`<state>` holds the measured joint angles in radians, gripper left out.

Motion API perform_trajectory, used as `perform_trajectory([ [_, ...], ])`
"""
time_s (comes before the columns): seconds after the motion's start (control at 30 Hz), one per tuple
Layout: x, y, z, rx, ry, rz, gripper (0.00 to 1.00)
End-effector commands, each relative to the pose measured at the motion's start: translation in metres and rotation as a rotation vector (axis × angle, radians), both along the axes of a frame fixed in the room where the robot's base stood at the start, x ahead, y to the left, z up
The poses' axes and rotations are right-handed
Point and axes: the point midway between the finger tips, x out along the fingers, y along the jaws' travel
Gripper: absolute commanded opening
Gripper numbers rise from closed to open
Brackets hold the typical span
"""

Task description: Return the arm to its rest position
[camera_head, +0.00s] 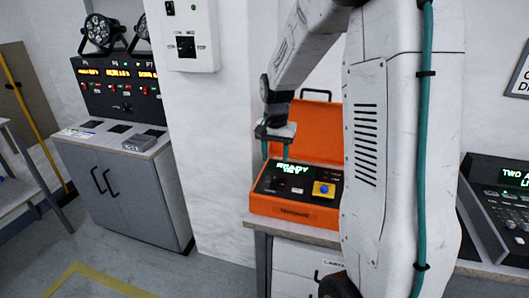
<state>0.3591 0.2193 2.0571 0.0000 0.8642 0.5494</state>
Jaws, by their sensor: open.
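My gripper (275,149) hangs from my white arm near the middle of the head view. Its two teal fingers point down and stand apart, with nothing seen between them. It appears in front of the left part of an open orange case (295,211). The case has a black panel with green lit text, a yellow square with a blue button (324,188), and a raised orange lid (315,129). I cannot tell whether the fingers touch the panel. My arm hides the right side of the case.
The orange case sits on a bench (262,225). A grey cabinet (130,190) with a control panel (118,88) and par cans (98,31) stands at left. A white wall box (186,40) hangs beside it. A console (500,200) is at right. Floor at lower left is clear, with yellow tape.

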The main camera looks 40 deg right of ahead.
Motion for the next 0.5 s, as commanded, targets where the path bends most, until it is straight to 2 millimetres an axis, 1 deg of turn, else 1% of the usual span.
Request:
perform_trajectory([
  [0.23,0.0,0.0,0.0,0.0,0.0,0.005,0.47],
  [0.33,-0.004,0.001,-0.001,0.007,0.017,0.048,0.47],
  [0.37,-0.01,0.004,-0.003,0.014,0.037,0.072,0.47],
  [0.4,-0.02,0.007,-0.008,0.029,0.066,0.104,0.47],
  [0.43,-0.029,0.011,-0.007,0.037,0.083,0.13,0.47],
  [0.5,-0.05,0.023,0.003,0.051,0.107,0.199,0.47],
])
